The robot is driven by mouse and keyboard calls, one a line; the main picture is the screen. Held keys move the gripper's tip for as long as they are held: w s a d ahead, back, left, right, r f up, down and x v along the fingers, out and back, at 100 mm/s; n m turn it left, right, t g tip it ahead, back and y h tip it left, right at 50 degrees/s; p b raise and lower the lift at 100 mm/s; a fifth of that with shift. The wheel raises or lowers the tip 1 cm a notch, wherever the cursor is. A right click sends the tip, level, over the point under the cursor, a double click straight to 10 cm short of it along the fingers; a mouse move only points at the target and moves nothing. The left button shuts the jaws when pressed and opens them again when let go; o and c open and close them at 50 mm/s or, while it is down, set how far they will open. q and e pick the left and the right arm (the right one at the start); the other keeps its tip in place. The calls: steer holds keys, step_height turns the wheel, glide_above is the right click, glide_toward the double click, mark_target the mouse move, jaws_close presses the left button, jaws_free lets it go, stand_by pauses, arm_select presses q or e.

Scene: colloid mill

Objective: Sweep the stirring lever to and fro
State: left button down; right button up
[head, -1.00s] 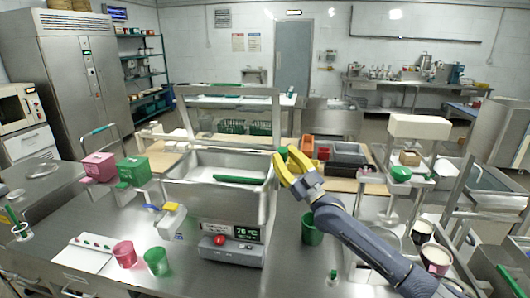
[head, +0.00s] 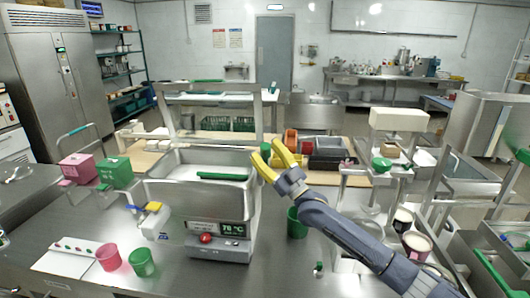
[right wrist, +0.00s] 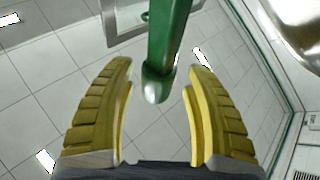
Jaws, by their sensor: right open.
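The machine (head: 222,247) is a steel hopper unit with a display and a red button, standing on the steel table. A green bar (head: 222,177) lies across its hopper. My right gripper (head: 268,160) has yellow fingers and is at the hopper's right edge. A green grip (head: 265,149), which looks like the stirring lever's handle, shows just behind the fingers. My left gripper is not in view.
A green cup (head: 297,224) stands right of the machine, under my right arm. Pink (head: 108,257) and green (head: 142,263) cups stand at the front left. A white stand (head: 398,120) is at the right. Bins (head: 325,152) lie behind the gripper.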

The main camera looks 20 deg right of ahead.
steer(key=v, duration=1.2)
stand_by(0.3)
